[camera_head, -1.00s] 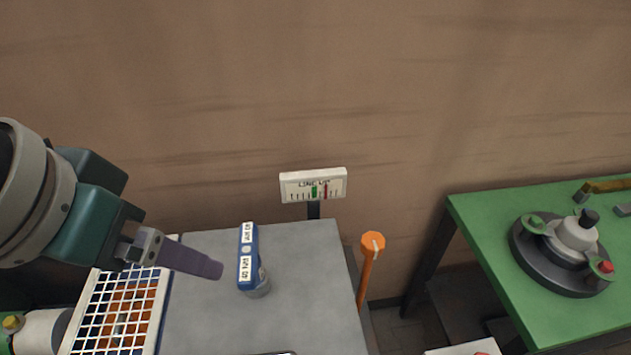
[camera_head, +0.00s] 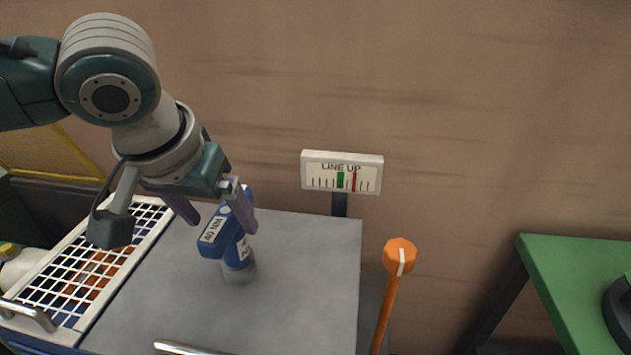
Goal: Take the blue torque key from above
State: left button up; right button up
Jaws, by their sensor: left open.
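The blue torque key (camera_head: 217,238) is a blue block with white labels, standing on a short grey cylindrical foot on the grey table top (camera_head: 300,290). My left gripper (camera_head: 217,222) is open, pointing down, with its two purple fingers spread. In the picture one finger is left of the key and the other overlaps its upper right part. The key's far end is partly hidden behind the gripper. I cannot tell whether the fingers touch it. My right gripper is not in view.
A white wire basket (camera_head: 90,262) with orange things inside stands left of the key. A "LINE UP" gauge sign (camera_head: 342,172) stands behind the table. An orange-headed lever (camera_head: 400,256) rises right of the table. A green table (camera_head: 580,275) is at the right.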

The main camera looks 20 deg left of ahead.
aim_at(234, 244)
pick_arm(q)
jog(key=x, duration=0.4)
jog(key=shift+d+f+b, duration=0.3)
jog(key=shift+d, duration=0.05)
jog(key=shift+c, duration=0.2)
grip_shut()
dwell(0.4)
